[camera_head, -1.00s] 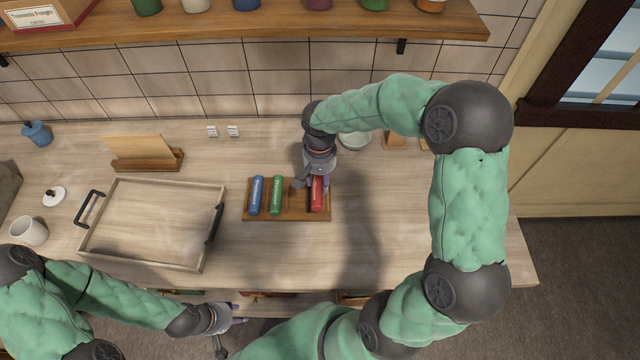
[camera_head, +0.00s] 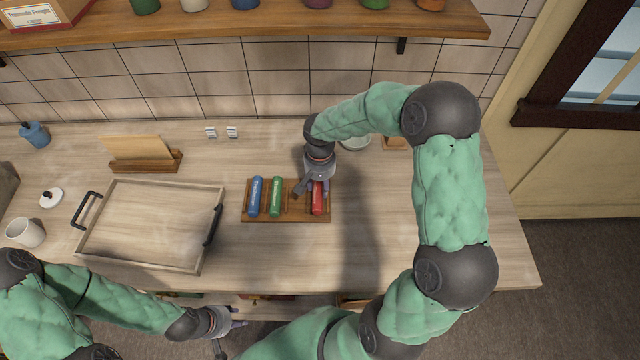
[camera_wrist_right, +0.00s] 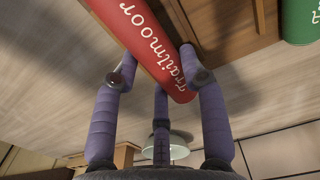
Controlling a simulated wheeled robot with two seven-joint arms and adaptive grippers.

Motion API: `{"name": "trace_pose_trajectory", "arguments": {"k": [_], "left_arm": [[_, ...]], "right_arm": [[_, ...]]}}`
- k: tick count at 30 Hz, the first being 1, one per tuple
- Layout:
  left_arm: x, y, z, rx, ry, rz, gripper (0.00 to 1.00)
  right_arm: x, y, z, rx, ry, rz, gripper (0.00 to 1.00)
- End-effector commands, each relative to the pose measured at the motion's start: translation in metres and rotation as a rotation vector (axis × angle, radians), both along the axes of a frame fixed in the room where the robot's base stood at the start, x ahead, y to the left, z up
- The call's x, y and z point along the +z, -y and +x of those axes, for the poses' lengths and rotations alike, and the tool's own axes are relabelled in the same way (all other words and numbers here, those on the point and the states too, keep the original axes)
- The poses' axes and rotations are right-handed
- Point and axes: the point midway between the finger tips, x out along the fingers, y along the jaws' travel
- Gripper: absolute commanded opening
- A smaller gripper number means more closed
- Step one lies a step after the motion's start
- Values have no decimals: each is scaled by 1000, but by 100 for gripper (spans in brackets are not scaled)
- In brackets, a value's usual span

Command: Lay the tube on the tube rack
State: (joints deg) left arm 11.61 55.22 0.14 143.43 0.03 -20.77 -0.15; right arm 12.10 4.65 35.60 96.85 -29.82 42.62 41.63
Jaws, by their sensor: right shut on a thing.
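The red tube (camera_head: 317,204) is at the right end of the brown tube rack (camera_head: 285,217), lined up with the blue and green tubes. My right gripper (camera_head: 318,186) is shut on its far end. In the right wrist view the red tube (camera_wrist_right: 150,45) runs between the purple fingers (camera_wrist_right: 160,75), with the rack (camera_wrist_right: 225,20) behind it. I cannot tell whether it rests fully in its slot. My left gripper (camera_head: 238,318) is away at the counter's front edge, holding nothing visible; its finger opening is unclear.
A blue tube (camera_head: 256,196) and a green tube (camera_head: 276,196) lie on the rack's left part. A wooden tray (camera_head: 150,262) with dark handles stands to the left. A pale bowl (camera_head: 355,143) is behind my right gripper. The counter right of the rack is clear.

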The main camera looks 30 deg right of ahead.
Motion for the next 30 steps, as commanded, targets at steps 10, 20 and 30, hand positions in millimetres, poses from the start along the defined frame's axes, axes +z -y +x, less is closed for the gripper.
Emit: {"name": "trace_pose_trajectory", "arguments": {"k": [10, 20, 30], "left_arm": [[-9, 0, 0, 0, 0, 0, 40], [-9, 0, 0, 0, 0, 0, 40], [-8, 0, 0, 0, 0, 0, 40]], "right_arm": [[-11, 0, 0, 0, 0, 0, 3], [-12, -1, -1, 1, -3, 1, 66], [-10, 0, -1, 1, -2, 0, 66]]}}
